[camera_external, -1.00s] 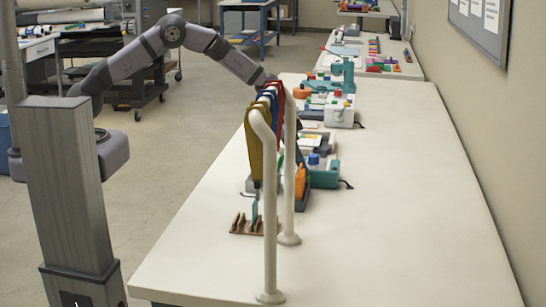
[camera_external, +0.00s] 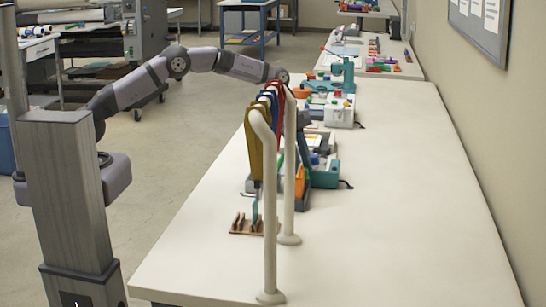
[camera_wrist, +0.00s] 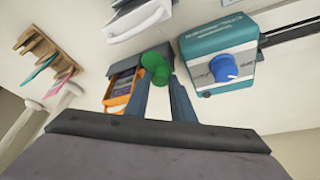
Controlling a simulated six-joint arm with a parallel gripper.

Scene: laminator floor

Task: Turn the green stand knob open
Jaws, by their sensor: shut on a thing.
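The green knob (camera_wrist: 155,65) shows in the wrist view as a rounded, two-lobed shape between the fingertips of my gripper (camera_wrist: 160,82). My gripper is shut on it, with one dark finger on each side. The grey stand (camera_wrist: 126,66) with an orange part (camera_wrist: 119,103) lies just behind and left of the knob. In the external view my gripper is down over the table behind the rack of straps, partly hidden by the posts. The orange part (camera_external: 301,182) shows there too, but I cannot make out the green knob.
A teal box (camera_wrist: 218,45) with a blue knob (camera_wrist: 224,68) stands close on the right in the wrist view. A white tray (camera_wrist: 137,20) is beyond. A strap rack with pale posts (camera_external: 270,220) and a wooden holder (camera_external: 245,226) stand nearby. The table's right side is clear.

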